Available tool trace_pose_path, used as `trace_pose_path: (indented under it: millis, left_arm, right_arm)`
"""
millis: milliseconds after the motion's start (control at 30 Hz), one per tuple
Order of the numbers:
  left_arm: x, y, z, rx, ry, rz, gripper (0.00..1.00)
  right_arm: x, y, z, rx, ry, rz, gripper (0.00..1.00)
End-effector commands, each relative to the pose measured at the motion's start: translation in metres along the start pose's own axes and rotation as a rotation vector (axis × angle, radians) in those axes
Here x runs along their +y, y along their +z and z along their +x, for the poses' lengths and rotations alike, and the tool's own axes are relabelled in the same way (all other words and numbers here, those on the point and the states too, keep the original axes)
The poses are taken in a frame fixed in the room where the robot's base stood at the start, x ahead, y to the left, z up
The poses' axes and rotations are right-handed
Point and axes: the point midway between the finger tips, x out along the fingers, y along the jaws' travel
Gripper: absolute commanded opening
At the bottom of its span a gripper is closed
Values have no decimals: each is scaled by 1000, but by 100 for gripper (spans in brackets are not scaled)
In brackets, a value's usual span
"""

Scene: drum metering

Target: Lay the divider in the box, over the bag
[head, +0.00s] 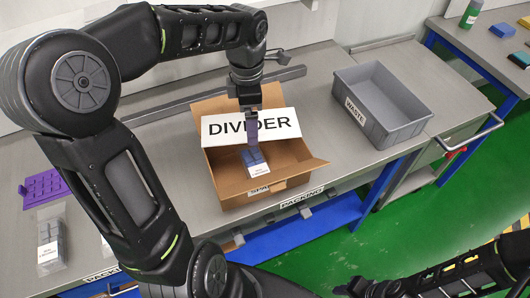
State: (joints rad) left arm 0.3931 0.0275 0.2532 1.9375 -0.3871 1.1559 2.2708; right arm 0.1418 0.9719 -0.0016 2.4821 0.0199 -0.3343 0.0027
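The white divider (283,124), printed DIVIDER, is held by my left gripper (251,132). A purple finger shows in front of the divider and covers part of its lettering; the other finger is hidden behind. The divider is tilted, its face toward me, above the back part of the open cardboard box (232,186). A clear bag (256,163) with blue pieces and a white label lies in the box, below the divider's lower edge. My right gripper (350,288) is low at the bottom edge, away from the box; its fingers are too dark and small to judge.
The box flaps are open, one sticking out to the right. A grey waste bin (383,104) stands right of the box. Left on the table are a purple rack (45,187) and another bag (49,243). A metal rail (180,107) runs behind the box.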

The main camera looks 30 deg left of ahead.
Motion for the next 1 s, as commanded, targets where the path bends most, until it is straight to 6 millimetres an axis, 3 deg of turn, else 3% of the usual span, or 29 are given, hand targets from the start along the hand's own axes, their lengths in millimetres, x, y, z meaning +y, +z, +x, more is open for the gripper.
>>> trace_pose_path:
  millis: [567,733,1000]
  left_arm:
    - [0,0,6,1,-1,-24,47]
    - [0,-1,21,2,-1,-24,47]
    - [0,0,53,0,0,-23,47]
  right_arm:
    - [0,0,0,0,0,0,36]
    - [0,0,1,1,0,0,36]
    - [4,-1,19,7,-6,-3,36]
